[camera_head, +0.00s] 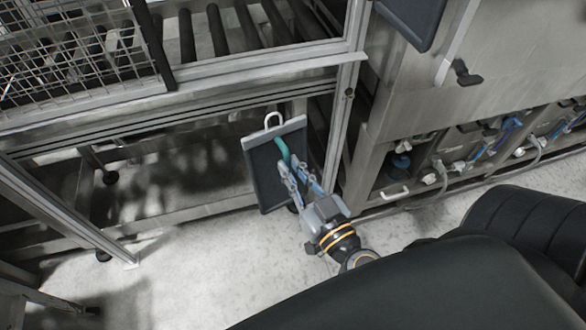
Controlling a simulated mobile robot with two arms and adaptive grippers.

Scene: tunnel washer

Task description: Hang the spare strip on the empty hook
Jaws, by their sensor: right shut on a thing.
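A dark rectangular panel (266,178) with a pale top bar and a white loop (273,119) above it hangs upright, slightly tilted; it looks like the strip. My right gripper (296,172) is in front of the panel's right part, its fingers pointing up toward the top bar. It is shut on the strip, at or near a teal curved piece (283,150) just below the bar. The fingers hide part of the panel's right side. My left gripper is not in view. I cannot make out an empty hook.
A steel conveyor frame (215,76) with dark rollers stands behind, with a wire mesh basket (75,60) at upper left. A frame post (343,125) rises right of the panel. A steel machine (480,75) with hoses and valves fills the right.

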